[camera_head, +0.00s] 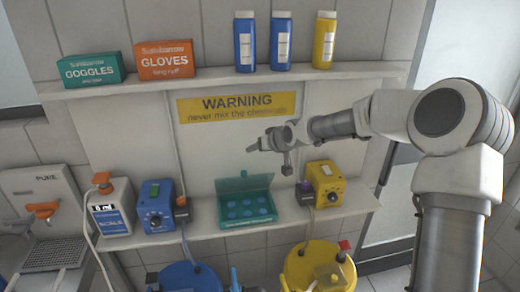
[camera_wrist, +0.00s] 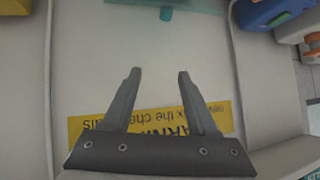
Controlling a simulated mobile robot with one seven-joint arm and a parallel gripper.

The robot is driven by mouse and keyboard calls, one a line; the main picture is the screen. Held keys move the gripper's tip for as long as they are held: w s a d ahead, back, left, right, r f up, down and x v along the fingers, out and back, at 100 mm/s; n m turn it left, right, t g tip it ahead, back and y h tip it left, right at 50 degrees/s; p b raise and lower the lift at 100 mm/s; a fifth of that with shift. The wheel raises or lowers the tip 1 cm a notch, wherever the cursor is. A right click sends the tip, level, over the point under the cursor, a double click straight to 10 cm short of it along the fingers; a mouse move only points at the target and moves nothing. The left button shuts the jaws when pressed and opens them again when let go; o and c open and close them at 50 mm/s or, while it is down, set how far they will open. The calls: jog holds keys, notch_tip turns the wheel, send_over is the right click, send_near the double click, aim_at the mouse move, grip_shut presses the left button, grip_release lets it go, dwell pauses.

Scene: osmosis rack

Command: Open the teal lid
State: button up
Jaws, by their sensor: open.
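A teal box (camera_head: 249,220) sits on the lower shelf, with several round blue items inside. Its teal lid (camera_head: 243,184) appears raised at the back of the box, leaning toward the wall, with a small knob at its top edge. In the wrist view, part of the lid (camera_wrist: 205,8) shows at the top edge with the knob below it. My gripper (camera_head: 268,157) is above and slightly right of the lid, near the wall. In the wrist view its two fingers (camera_wrist: 160,73) are apart and empty, not touching the lid.
A blue device (camera_head: 156,208) stands left of the box and a yellow device (camera_head: 325,184) close on its right. The upper shelf (camera_head: 200,82), holding boxes and bottles, overhangs above. A yellow warning sign (camera_head: 237,106) is on the wall. Blue and yellow containers stand below.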

jog(key=shift+r, duration=0.1)
jog(key=v, duration=1.7)
jog(key=shift+s, duration=0.15)
